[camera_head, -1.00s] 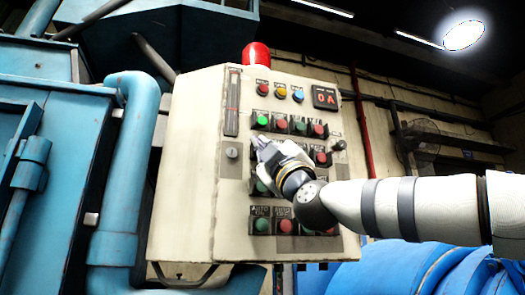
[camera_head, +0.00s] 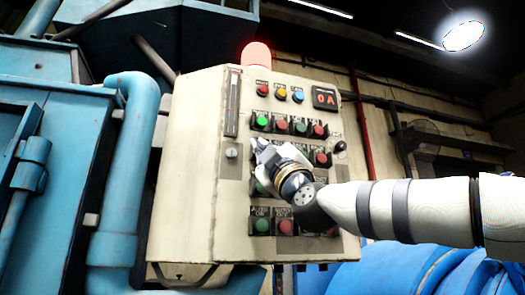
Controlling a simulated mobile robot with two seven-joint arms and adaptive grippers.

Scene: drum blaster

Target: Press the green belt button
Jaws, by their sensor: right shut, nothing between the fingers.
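The cream control panel (camera_head: 190,170) carries rows of green and red buttons. Green buttons show at the upper left (camera_head: 262,122), in the upper row's middle (camera_head: 300,127) and at the lower left (camera_head: 262,225). The labels are too small to tell which is the belt button. My right gripper (camera_head: 259,150) is shut and empty, its tips in front of the second button row's left end. It hides buttons there and partly covers the row below. I cannot tell whether the tips touch the panel. My left gripper is out of view.
A red beacon (camera_head: 257,56) glows on top of the panel. Red, yellow and blue lamps (camera_head: 281,95) and a display reading 0A (camera_head: 325,98) are above the buttons. Blue pipework (camera_head: 125,170) stands at the left, and blue drums (camera_head: 400,268) lie below my right arm.

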